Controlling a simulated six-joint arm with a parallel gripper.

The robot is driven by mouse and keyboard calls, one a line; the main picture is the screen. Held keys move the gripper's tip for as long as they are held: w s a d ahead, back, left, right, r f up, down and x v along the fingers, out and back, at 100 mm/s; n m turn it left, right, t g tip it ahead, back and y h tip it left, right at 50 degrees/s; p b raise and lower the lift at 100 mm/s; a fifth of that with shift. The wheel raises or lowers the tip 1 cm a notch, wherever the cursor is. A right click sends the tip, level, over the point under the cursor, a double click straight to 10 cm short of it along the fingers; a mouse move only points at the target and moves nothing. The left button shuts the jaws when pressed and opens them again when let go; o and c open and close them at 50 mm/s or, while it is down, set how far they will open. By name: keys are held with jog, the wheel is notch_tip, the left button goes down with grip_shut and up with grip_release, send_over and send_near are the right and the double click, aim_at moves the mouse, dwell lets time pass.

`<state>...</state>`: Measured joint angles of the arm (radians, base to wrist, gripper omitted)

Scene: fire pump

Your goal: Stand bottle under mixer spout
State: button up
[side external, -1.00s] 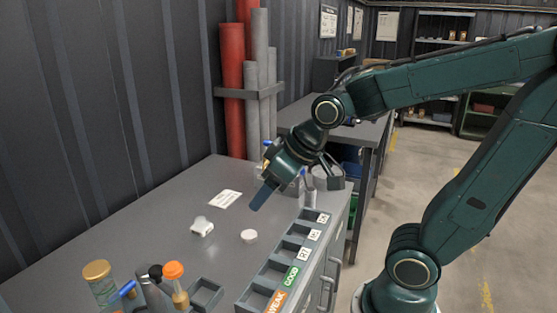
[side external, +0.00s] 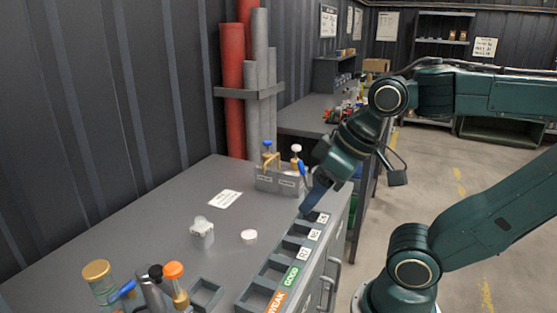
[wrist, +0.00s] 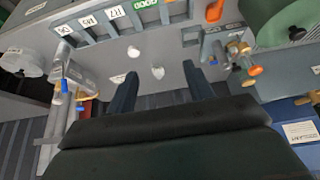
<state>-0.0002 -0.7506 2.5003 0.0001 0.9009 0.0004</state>
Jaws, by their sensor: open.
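My gripper (side external: 308,208) is open and empty above the far end of the labelled compartment strip. A clear jar with a gold lid (side external: 98,280) stands at the near left. Next to it are fittings with an orange knob (side external: 175,283), also seen in the wrist view (wrist: 247,72); I cannot make out the spout for certain.
A white round piece (side external: 249,237) lies on the bench. A grey rack (side external: 278,181) with blue- and white-topped fittings stands at the far end. The compartment strip (side external: 271,271) runs along the bench's right edge. A small square tray (side external: 205,294) is near the front. The bench's left middle is clear.

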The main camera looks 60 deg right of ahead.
jog(key=w+f+m+y, duration=0.2)
jog(key=w+f+m, duration=0.2)
jog(key=w+m, duration=0.3)
jog(key=w+f+m+y, duration=0.2)
jog(key=w+f+m, duration=0.25)
jog(key=w, duration=0.45)
jog(key=w+d+f+m+t+y, duration=0.2)
jog(key=w+d+f+m, duration=0.1)
jog(key=m, duration=0.5)
jog(key=w+d+f+m+t+y, duration=0.2)
jog(key=w+d+f+m+t, duration=0.1)
jog(key=d+m, duration=0.5)
jog(key=shift+w+f+m, duration=0.45)
jog(key=shift+w+m, duration=0.2)
jog(key=shift+w, duration=0.2)
